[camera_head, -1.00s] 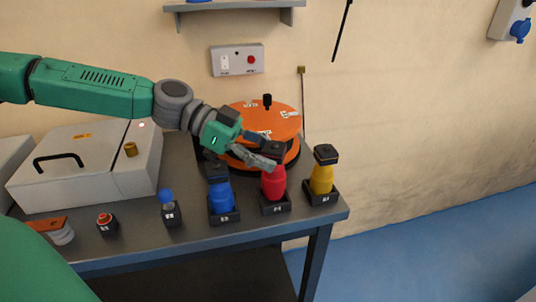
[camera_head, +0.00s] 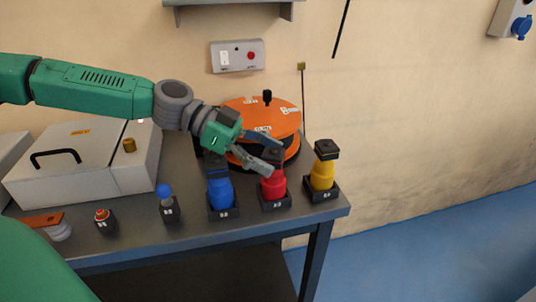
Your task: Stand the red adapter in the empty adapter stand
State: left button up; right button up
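The red adapter (camera_head: 273,187) stands upright in a black adapter stand (camera_head: 275,204), between the blue adapter and the yellow one. Its dark upper part is partly hidden by my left gripper. My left gripper (camera_head: 277,158) comes in from the left at the top of the red adapter. Its two grey fingers are spread, one behind and one in front of the adapter's top. Whether a finger still touches it, I cannot tell. My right gripper is not in view.
The blue adapter (camera_head: 221,192) and the yellow adapter (camera_head: 322,176) stand in their own stands on either side. An orange round machine (camera_head: 262,112) is close behind the gripper. A grey box (camera_head: 75,170) with a handle and smaller parts occupy the table's left.

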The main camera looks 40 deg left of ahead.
pick_arm(q)
jog(key=shift+v, duration=3.7)
jog(key=shift+a, duration=0.1)
jog(key=shift+f, duration=0.1)
